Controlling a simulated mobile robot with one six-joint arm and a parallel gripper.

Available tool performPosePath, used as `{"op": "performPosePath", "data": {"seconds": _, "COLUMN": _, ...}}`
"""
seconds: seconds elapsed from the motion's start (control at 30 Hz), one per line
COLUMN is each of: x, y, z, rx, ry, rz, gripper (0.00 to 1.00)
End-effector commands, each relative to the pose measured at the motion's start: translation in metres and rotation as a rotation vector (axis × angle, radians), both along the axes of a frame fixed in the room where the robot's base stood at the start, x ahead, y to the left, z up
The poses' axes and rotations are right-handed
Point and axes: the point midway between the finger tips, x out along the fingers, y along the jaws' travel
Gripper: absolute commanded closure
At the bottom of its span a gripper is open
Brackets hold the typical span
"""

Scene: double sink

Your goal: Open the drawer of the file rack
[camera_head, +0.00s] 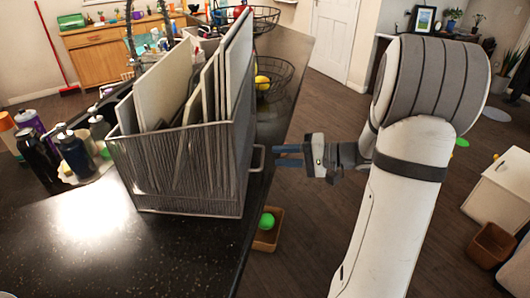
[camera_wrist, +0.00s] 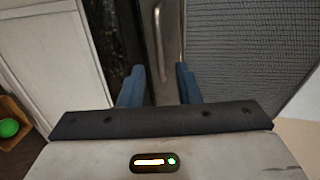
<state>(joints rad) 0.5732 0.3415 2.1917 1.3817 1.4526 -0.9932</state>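The file rack (camera_head: 185,170) is a grey mesh holder with several upright folders, standing on the dark counter. A pale metal drawer handle (camera_head: 257,158) sticks out of its right side, and the drawer looks closed. My gripper (camera_head: 276,155) is just right of the handle, with its two blue fingers apart and pointing at it. In the wrist view the handle (camera_wrist: 158,42) lies ahead of my open gripper (camera_wrist: 160,84), roughly in line with the gap between the fingers. The fingers look empty and the handle appears beyond their tips. The rack's mesh side (camera_wrist: 250,45) fills the upper right.
Bottles (camera_head: 72,152) stand on the counter left of the rack. Black wire baskets (camera_head: 272,75) are behind it. A brown box (camera_head: 268,238) with a green ball (camera_head: 267,221) is below the counter edge. The floor to the right is mostly open.

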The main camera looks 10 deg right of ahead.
Motion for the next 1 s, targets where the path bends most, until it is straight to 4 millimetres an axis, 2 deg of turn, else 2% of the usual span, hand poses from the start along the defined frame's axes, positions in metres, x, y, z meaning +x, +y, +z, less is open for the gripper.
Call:
{"op": "performPosePath", "data": {"seconds": 0.1, "x": 0.009, "y": 0.022, "z": -0.002, "rx": 0.000, "ry": 0.003, "rz": 0.012, "gripper": 0.70}}
{"op": "performPosePath", "data": {"seconds": 0.23, "x": 0.016, "y": 0.036, "z": -0.006, "rx": 0.000, "ry": 0.003, "rz": 0.015, "gripper": 0.70}}
{"op": "performPosePath", "data": {"seconds": 0.4, "x": 0.019, "y": 0.044, "z": -0.009, "rx": -0.002, "ry": 0.003, "rz": 0.017, "gripper": 0.70}}
{"op": "performPosePath", "data": {"seconds": 0.6, "x": 0.019, "y": 0.044, "z": -0.009, "rx": -0.002, "ry": 0.002, "rz": 0.017, "gripper": 0.70}}
{"op": "performPosePath", "data": {"seconds": 1.0, "x": 0.019, "y": 0.045, "z": -0.009, "rx": -0.002, "ry": 0.002, "rz": 0.018, "gripper": 1.00}}
